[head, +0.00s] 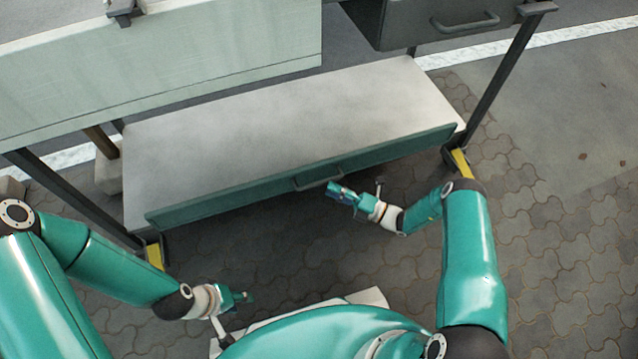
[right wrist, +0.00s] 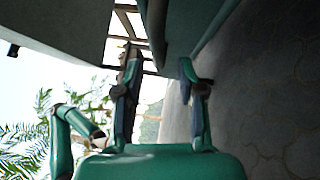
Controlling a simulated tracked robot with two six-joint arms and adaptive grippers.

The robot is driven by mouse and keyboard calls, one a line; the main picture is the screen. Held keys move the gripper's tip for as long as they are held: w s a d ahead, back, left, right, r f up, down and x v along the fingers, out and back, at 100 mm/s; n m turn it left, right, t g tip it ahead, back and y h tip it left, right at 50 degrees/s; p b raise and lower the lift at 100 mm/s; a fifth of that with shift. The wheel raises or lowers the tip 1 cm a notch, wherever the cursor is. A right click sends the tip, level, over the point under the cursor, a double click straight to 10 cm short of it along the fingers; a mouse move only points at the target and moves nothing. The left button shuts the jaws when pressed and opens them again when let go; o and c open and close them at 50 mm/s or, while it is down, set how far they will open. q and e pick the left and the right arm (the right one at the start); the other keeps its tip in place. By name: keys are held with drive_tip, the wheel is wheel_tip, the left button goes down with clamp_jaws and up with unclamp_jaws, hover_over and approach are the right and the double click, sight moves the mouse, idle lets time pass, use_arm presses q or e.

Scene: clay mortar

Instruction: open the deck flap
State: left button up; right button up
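The deck flap (head: 230,198) is a long green panel along the front edge of the pale lower deck (head: 270,110). It looks raised along that edge. A dark bar handle (head: 318,180) sits at the middle of its front. My right gripper (head: 332,188) is close in front of the handle; whether it touches is unclear. In the right wrist view my right gripper (right wrist: 158,72) has its fingers apart, with the green panel (right wrist: 185,25) beyond them. My left gripper (head: 246,297) is low at the left, well away from the flap; its fingers are too small to judge.
A pale upper panel (head: 160,65) hangs above the deck at the left. A grey drawer box (head: 430,20) with a handle is at the upper right. Dark legs (head: 500,75) stand at the deck's ends. Paved floor (head: 560,250) is clear at the right.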

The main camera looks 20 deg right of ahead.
sight(319, 182)
drive_tip(key=shift+b+x, duration=0.3)
drive_tip(key=shift+x, duration=2.3)
clamp_jaws()
drive_tip(key=shift+f, duration=0.1)
